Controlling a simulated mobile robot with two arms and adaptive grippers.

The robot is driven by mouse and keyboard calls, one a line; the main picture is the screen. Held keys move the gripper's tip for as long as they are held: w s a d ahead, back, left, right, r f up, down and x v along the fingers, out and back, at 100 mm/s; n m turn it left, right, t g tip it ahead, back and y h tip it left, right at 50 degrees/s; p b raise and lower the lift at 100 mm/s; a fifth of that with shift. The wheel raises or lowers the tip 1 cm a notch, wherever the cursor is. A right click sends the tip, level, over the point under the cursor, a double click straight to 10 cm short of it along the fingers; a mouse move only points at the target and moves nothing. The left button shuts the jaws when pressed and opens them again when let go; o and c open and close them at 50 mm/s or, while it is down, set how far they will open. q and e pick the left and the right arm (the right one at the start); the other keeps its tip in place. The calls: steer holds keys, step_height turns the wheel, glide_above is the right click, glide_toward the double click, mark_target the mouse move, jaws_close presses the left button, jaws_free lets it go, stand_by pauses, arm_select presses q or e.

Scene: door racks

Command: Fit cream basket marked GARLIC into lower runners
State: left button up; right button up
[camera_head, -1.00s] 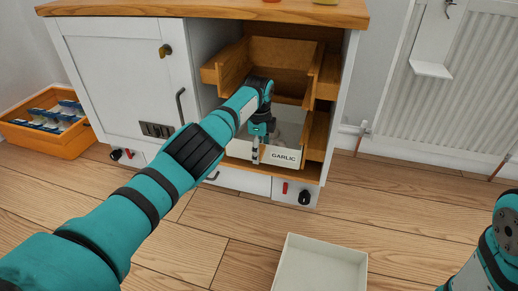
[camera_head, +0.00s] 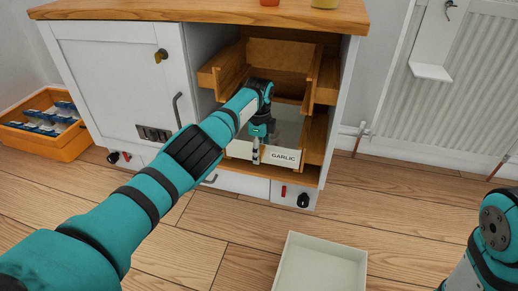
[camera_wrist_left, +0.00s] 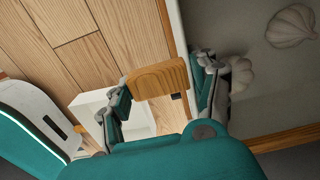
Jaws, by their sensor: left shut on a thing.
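The cream basket marked GARLIC (camera_head: 285,157) is in the lower part of the cabinet's open bay, its labelled front facing out. Garlic bulbs (camera_wrist_left: 292,27) show inside it in the left wrist view. My left gripper (camera_head: 256,156) is at the basket's front, left of the label, and shut on it. In the left wrist view the fingers (camera_wrist_left: 163,92) close around a rounded wooden piece at the basket's front wall (camera_wrist_left: 178,38). A lower wooden runner (camera_head: 317,138) shows to the right; the left one is hidden by my arm. I cannot tell whether the basket's edges rest on the runners.
Upper wooden runners (camera_head: 329,80) stick out above the basket. An empty cream box (camera_head: 320,266) lies on the floor in front. A white cupboard door (camera_head: 125,80) is to the left, with an orange crate (camera_head: 60,143) beyond it. A radiator (camera_head: 468,85) stands at the right.

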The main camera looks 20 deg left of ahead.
arm_select(q)
steer(key=o, duration=1.6)
steer(key=shift+r, duration=0.1)
step_height(320, 180, up, 12)
steer(key=shift+f, duration=0.1)
